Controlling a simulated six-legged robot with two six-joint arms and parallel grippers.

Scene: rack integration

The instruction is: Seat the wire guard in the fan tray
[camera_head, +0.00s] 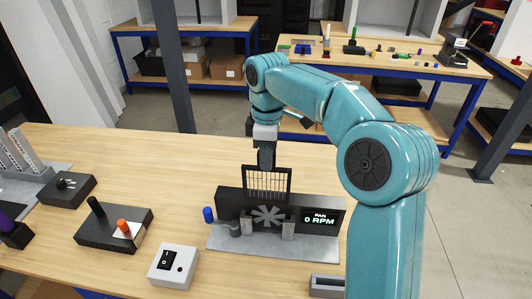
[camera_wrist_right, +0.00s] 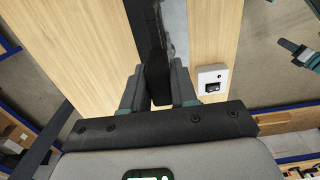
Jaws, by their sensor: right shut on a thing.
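The wire guard (camera_head: 267,181), a black frame with thin upright wires, stands upright at the top of the fan tray (camera_head: 231,203). Its lower part overlaps the tray's top edge around the grey fan (camera_head: 268,215); I cannot tell how deep it sits. The tray's display (camera_head: 321,216) reads "FAN 0 RPM". My right gripper (camera_head: 266,158) comes from above and is shut on the guard's top. In the right wrist view, the fingers (camera_wrist_right: 156,88) close on a dark part between them. My left gripper is not in view.
The tray stands on a grey plate (camera_head: 240,243) with a blue knob (camera_head: 208,215) at its left. The table behind the tray's left is clear.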

